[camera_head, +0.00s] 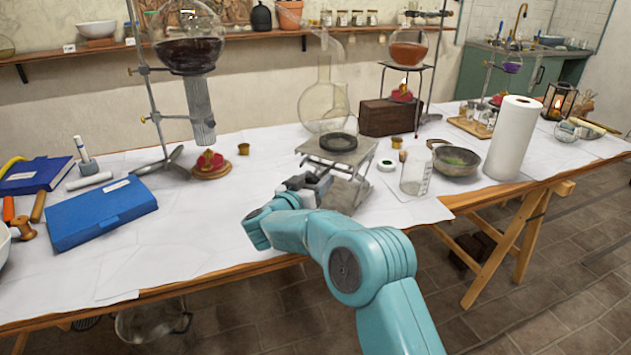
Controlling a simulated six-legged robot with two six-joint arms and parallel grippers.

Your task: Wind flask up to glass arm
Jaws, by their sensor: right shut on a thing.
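A clear round flask (324,108) with a tall neck stands upright on a black ring (338,142) on top of a metal lab jack (350,160). The jack is partly raised, its crossed legs showing. A thin, pale glass arm (330,44) bends down above the flask neck; the exact gap between them is hard to tell. My right gripper (308,187) is at the near left side of the jack, low down, shut on the jack's knob, which the jaws mostly hide. My left gripper is not in view.
A stand holds a dark-filled flask (189,55) to the left. A red candle (210,161) sits below it. A beaker (415,174), a bowl (456,160) and a paper towel roll (511,138) stand to the right. The cloth left of the gripper is clear up to a blue book (100,212).

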